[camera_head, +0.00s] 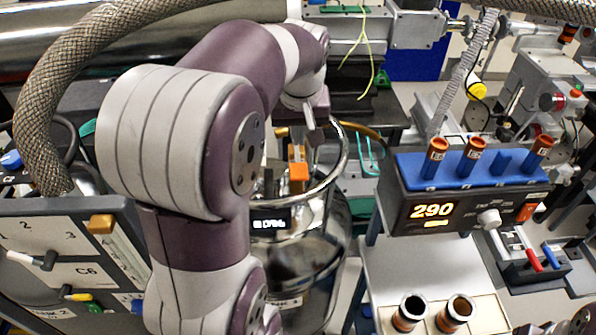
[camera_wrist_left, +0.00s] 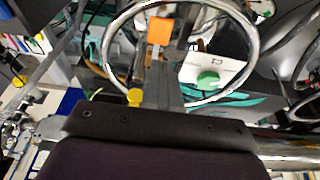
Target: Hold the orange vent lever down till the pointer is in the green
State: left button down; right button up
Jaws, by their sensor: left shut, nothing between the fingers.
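The orange vent lever (camera_head: 299,172) shows as a small orange block inside the ring handle of the shiny metal vessel (camera_head: 300,262). My left gripper (camera_head: 309,122) points down just above and behind it, shut and empty. In the left wrist view the orange lever end (camera_wrist_left: 160,31) is close beside the grey fingers (camera_wrist_left: 176,60); I cannot tell whether they touch. No pointer or green band can be read in either view. My right gripper is not in view.
The metal ring (camera_wrist_left: 110,50) surrounds the lever closely. A green knob (camera_wrist_left: 208,80) and a yellow fitting (camera_wrist_left: 134,97) sit near the fingers. To the right are a blue-topped controller (camera_head: 470,190) reading 290 and a white bench (camera_head: 415,265) with two cups.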

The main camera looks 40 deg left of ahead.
aim_at(298, 170)
pick_arm(q)
jog(key=p+x, duration=0.1)
jog(key=x, duration=0.2)
jog(key=p+x, duration=0.1)
jog(key=x, duration=0.2)
jog(key=p+x, duration=0.1)
jog(key=x, duration=0.2)
jog(key=shift+s+d+f, duration=0.1)
jog(key=shift+s+d, duration=0.2)
jog(key=shift+s, duration=0.05)
jog(key=shift+f, duration=0.35)
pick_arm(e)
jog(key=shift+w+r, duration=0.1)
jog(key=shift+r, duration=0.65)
